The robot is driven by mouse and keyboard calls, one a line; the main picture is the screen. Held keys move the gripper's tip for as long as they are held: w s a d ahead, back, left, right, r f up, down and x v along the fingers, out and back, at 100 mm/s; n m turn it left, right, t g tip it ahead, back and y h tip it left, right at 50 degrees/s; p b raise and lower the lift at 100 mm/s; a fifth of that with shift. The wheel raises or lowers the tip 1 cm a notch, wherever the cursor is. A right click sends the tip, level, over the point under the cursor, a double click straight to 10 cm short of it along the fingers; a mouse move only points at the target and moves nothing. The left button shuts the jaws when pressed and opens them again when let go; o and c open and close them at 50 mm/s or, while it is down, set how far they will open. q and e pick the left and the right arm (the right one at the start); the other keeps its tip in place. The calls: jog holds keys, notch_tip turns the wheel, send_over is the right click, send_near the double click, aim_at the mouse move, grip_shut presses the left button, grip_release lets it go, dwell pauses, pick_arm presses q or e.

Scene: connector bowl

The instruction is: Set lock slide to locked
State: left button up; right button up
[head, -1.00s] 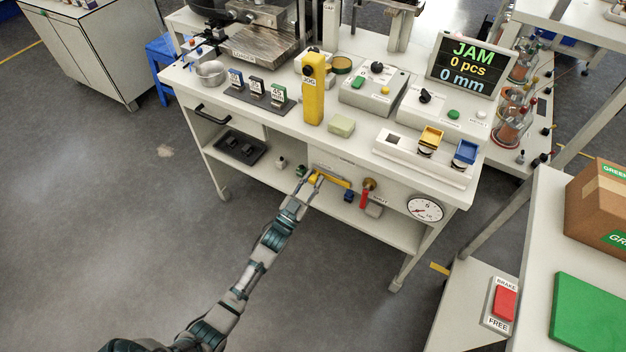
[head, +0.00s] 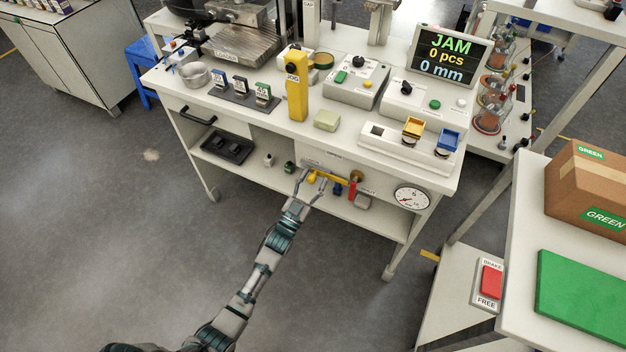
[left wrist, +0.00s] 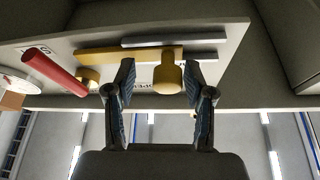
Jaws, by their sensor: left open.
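The lock slide is a yellow bar (head: 335,177) on the front panel under the bench top, with a round yellow knob (head: 311,177) near its left end. In the left wrist view, the bar (left wrist: 130,55) lies behind the fingers beside a grey rail, and the knob (left wrist: 167,75) stands between them. My left gripper (head: 314,182) is open at the slide. In the left wrist view, its two fingers (left wrist: 160,82) are on either side of the knob, with a gap visible at each side. Lettering on the panel is partly hidden. My right gripper is not seen.
A red handle (head: 351,191) and a round gauge (head: 411,198) are right of the slide. The bench top overhangs the panel. The display (head: 450,55) reads JAM. Floor in front is clear.

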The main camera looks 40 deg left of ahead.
pick_arm(q)
jog(key=shift+s+f, duration=0.1)
jog(key=v, duration=1.1)
jog(key=shift+s, duration=0.35)
jog(key=shift+f, duration=0.15)
jog(key=shift+d, duration=0.1)
